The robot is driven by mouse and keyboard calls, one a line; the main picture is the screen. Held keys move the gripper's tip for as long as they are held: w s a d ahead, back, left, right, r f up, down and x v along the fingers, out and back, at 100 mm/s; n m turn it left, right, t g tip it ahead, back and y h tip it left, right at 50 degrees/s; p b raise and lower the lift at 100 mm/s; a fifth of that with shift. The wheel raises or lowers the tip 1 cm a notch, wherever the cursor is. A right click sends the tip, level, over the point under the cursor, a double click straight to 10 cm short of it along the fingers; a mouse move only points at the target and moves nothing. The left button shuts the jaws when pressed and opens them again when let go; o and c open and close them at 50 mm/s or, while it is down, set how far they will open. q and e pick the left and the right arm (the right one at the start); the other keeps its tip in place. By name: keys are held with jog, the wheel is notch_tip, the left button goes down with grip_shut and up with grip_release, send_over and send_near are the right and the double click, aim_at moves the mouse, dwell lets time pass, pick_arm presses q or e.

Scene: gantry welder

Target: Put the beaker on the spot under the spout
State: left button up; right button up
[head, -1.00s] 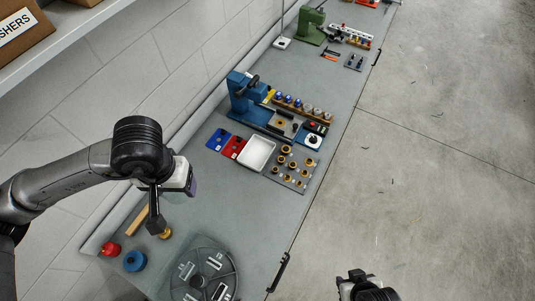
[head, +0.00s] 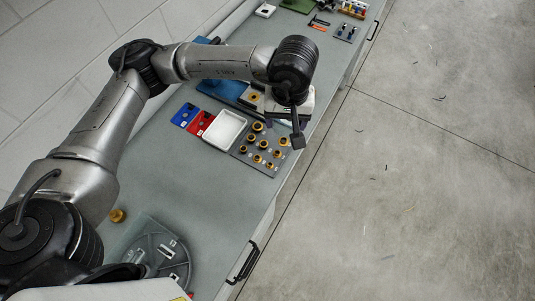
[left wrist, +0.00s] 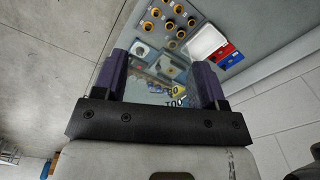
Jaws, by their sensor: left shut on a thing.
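My left gripper (left wrist: 158,82) has its two purple fingers on either side of a clear beaker (left wrist: 168,92) with dark printed marks, and is shut on it. The bench parts show through the clear wall. In the head view my left gripper is over the bench's front edge, beside the blue machine (head: 226,90); its fingertips and the beaker are hidden there by the gripper body and wrist. My arm covers much of the machine. I cannot make out a spout or the spot under it. My right gripper is not in view.
A white tray (head: 225,130), a red case (head: 194,128), a blue case (head: 185,115) and a plate of brass rings (head: 249,154) lie close to the gripper. A round grey fixture (head: 150,250) and a brass piece (head: 117,215) lie nearer. The bench between is clear.

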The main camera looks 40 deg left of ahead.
pick_arm(q)
jog(key=w+a+f+n+b, duration=0.1)
jog(key=w+f+n+b, duration=0.4)
jog(key=f+b, duration=0.4)
jog(key=w+a+f+n+b, duration=0.1)
jog(key=w+f+n+b, duration=0.1)
jog(key=f+n+b, duration=0.55)
jog(key=n+b, duration=1)
jog(key=b, duration=1.1)
send_over(271, 136)
jog(key=shift+m, duration=0.25)
notch_tip(271, 136, down, 21)
jog(key=shift+r, duration=0.2)
jog(key=shift+f+b, duration=0.9)
jog(key=shift+f, duration=1.1)
jog(key=shift+f, duration=0.15)
jog(key=o, duration=0.9)
jog(key=shift+o, duration=0.2)
